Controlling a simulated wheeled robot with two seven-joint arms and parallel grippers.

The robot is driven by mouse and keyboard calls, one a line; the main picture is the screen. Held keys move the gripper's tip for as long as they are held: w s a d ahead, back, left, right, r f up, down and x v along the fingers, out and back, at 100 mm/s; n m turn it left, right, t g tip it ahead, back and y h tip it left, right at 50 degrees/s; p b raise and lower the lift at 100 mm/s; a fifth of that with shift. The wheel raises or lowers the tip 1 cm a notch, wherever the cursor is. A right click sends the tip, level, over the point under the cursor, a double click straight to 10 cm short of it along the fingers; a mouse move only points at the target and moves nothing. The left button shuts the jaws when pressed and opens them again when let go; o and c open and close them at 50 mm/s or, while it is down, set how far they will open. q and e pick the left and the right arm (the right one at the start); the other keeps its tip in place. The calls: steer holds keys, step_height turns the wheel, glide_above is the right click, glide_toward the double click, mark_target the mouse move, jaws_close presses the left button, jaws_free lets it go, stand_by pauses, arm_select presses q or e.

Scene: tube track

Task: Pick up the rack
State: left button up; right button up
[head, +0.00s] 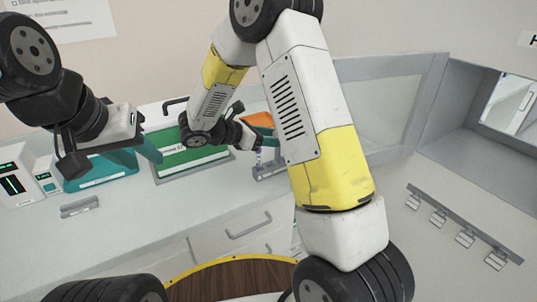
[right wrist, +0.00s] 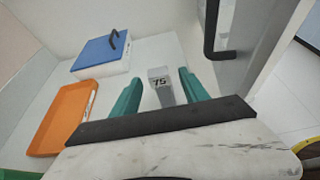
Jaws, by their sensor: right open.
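A small grey block with a label reading 75 (right wrist: 160,84) stands between the teal fingers of my right gripper (right wrist: 157,95) in the right wrist view. The fingers are apart, with a gap on each side of the block. In the head view a grey rack-like piece (head: 268,171) lies on the counter beside the right gripper (head: 257,141), partly hidden by my right arm. I cannot tell whether it is the same block. My left gripper (head: 146,150) hangs over the counter at the left, near a teal tray; its finger gap is unclear.
A green tray (head: 190,158) and a teal tray (head: 100,177) stand on the counter. An orange tray (right wrist: 66,118) and a blue-lidded box (right wrist: 102,52) show in the right wrist view. A small grey holder (head: 80,207) lies at the front left. A black handle (right wrist: 212,30) is at the right.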

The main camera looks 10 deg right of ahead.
steer(key=shift+x, duration=1)
steer(key=shift+c, duration=0.2)
jaws_close()
